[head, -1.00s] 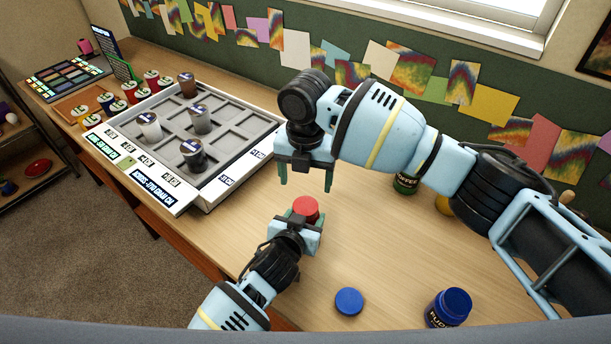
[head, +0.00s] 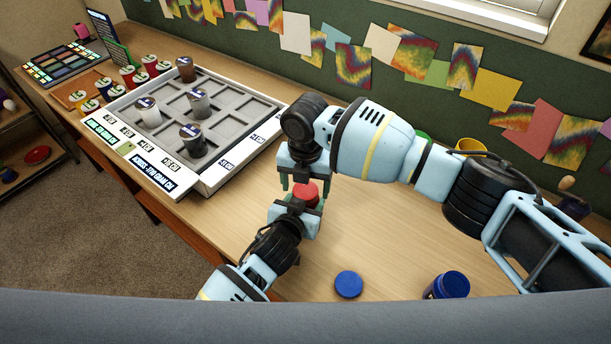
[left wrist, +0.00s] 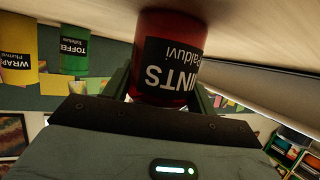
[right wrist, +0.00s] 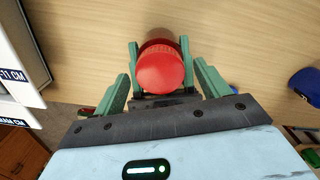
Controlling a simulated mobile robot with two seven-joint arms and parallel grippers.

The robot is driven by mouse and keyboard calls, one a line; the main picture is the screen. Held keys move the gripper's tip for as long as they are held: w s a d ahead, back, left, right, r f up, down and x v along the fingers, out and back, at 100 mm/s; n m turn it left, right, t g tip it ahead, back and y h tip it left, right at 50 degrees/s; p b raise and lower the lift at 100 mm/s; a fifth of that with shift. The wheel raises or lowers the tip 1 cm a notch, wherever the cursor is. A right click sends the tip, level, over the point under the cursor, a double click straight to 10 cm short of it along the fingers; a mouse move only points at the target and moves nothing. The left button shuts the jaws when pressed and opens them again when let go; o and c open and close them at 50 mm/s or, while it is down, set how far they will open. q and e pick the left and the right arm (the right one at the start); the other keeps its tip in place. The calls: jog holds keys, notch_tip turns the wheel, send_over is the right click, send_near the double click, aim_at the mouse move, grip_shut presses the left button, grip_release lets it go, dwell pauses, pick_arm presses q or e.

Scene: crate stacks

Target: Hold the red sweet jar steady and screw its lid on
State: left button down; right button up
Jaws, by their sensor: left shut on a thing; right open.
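The red sweet jar (head: 306,194) stands on the table, and its white-on-black label (left wrist: 170,72) shows upside down in the left wrist view. My left gripper (head: 297,208) is shut on the jar's body from the near side. A round red lid (right wrist: 161,68) shows on top of the jar in the right wrist view; whether its thread is engaged cannot be told. My right gripper (right wrist: 162,80) is open just above, with a finger on either side of the lid and gaps between. In the head view my right gripper (head: 304,184) partly hides the jar.
A blue lid (head: 348,284) lies on the near table, with a blue jar (head: 436,287) to its right.

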jog(key=shift+f, duration=0.15)
jog(key=shift+c, duration=0.3)
jog(key=c, duration=0.9)
jog(key=m, duration=0.4)
jog(key=shift+m, duration=0.4)
jog(key=shift+c, duration=0.2)
jog(key=m, duration=0.4)
jog(key=shift+m, duration=0.4)
jog(key=o, duration=1.1)
jog(key=shift+r, duration=2.3)
